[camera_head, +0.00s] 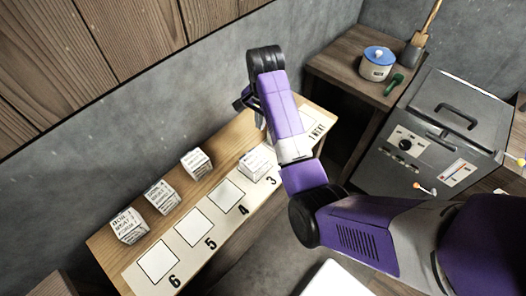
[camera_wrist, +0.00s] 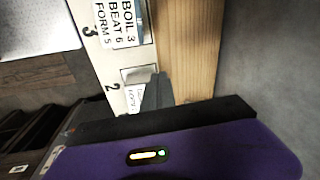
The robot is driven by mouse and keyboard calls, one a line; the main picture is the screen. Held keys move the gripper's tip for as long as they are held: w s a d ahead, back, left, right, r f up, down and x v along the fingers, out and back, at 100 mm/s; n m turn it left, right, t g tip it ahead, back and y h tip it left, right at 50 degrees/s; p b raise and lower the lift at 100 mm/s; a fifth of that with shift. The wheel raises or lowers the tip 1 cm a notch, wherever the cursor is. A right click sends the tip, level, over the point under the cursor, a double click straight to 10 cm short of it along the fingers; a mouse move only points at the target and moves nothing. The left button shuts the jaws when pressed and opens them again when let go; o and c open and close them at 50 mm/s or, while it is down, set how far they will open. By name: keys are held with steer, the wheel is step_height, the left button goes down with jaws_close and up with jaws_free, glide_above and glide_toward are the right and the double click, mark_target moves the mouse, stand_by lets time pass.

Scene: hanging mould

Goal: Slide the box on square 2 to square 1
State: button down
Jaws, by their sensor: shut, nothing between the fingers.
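The bench (camera_head: 216,151) carries a row of numbered squares. My arm covers square 2 in the head view. My gripper (camera_head: 259,118) reaches down behind the arm near the squares; its fingertips are mostly hidden, and it is shut and empty. In the wrist view, a small part of a white box with print (camera_wrist: 135,98) shows beside the number 2, mostly hidden behind my gripper. Whether they touch I cannot tell. Square 1 (camera_head: 314,131) shows right of my arm, marked "1 NEXT". Another printed box (camera_head: 257,161) sits on square 3 and also shows in the wrist view (camera_wrist: 120,22).
Three printed boxes (camera_head: 196,163) (camera_head: 162,196) (camera_head: 129,226) stand along the bench's back side. Squares 4, 5 and 6 (camera_head: 158,260) are empty. A grey machine (camera_head: 440,125) and a side table with a blue-lidded pot (camera_head: 377,63) stand at the right. A wall borders the back.

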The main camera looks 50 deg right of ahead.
mark_target(271, 150)
steer(key=shift+m+g+y, duration=0.4)
steer(key=shift+m+g, duration=0.3)
steer(key=shift+g, duration=0.1)
steer(key=s+f, duration=0.1)
steer(key=f, duration=0.2)
steer(key=s+a+f, duration=0.1)
steer(key=f, duration=0.2)
steer(key=s+a+f, duration=0.1)
steer(key=f, duration=0.3)
steer(key=shift+s+b, duration=0.2)
steer(key=shift+b, duration=0.2)
steer(key=d, duration=0.2)
steer(key=d+p, duration=0.1)
steer(key=shift+f, duration=0.25)
steer(key=shift+d+f, duration=0.1)
steer(key=shift+d, duration=0.4)
steer(key=shift+w, duration=0.15)
